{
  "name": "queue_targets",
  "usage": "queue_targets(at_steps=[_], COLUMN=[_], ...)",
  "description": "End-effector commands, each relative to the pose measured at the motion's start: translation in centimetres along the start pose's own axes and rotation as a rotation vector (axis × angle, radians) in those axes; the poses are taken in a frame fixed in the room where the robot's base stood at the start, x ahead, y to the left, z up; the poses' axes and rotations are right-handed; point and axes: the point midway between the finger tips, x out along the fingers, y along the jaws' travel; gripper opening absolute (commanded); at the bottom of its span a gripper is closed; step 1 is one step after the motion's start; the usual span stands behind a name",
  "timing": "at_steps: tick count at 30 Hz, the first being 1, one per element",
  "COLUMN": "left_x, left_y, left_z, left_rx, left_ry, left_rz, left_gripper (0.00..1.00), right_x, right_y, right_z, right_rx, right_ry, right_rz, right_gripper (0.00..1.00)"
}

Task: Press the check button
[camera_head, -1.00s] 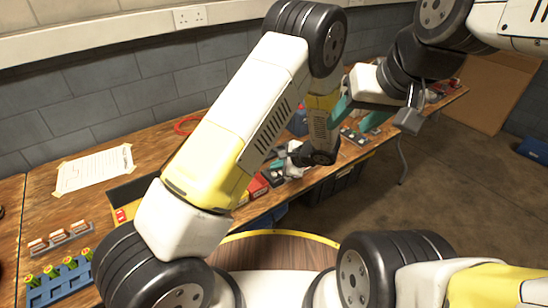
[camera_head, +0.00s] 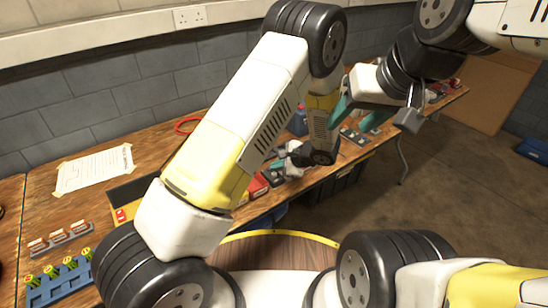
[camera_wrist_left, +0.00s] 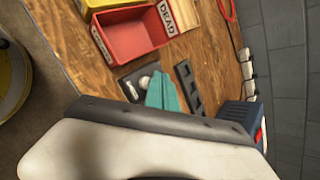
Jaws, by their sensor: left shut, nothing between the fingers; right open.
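My left gripper (camera_wrist_left: 163,93) has teal fingers closed together in the left wrist view, with nothing between them. The fingertips are over or beside a small dark plate (camera_wrist_left: 131,90) that carries a pale round knob (camera_wrist_left: 143,82). I cannot tell whether they touch it, or whether this knob is the check button. No label for the check button is readable. In the head view my left arm largely hides this spot. My right gripper (camera_head: 357,112) is open and empty above the far part of the bench, its teal fingers spread apart.
A red bin (camera_wrist_left: 133,42) marked DEAD and a yellow bin edge lie near the left fingertips. A black slotted rack (camera_wrist_left: 188,88) and a blue box (camera_wrist_left: 240,113) are on the other side. A taped paper (camera_head: 93,169) and a blue rack (camera_head: 66,283) lie at the bench's left.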

Motion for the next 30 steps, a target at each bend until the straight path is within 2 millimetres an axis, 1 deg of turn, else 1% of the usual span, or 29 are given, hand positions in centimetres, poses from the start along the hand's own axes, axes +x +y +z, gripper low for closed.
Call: queue_targets(at_steps=[13,21,30], left_x=[0.02,0.55,0.57], left_y=[0.02,0.43,0.43], left_z=[-0.02,-0.39,-0.42], left_rx=[0.0,0.001,0.0], left_ry=[0.0,-0.001,0.0], left_rz=[0.0,0.0,0.0], left_gripper=[0.0,0.0,0.0], right_x=[0.0,0.0,0.0], right_y=[0.0,0.0,0.0], right_z=[0.0,0.0,0.0], right_rx=[0.0,0.0,0.0], right_ry=[0.0,0.0,0.0], right_rz=[0.0,0.0,0.0], right_gripper=[0.52,0.52,0.52])
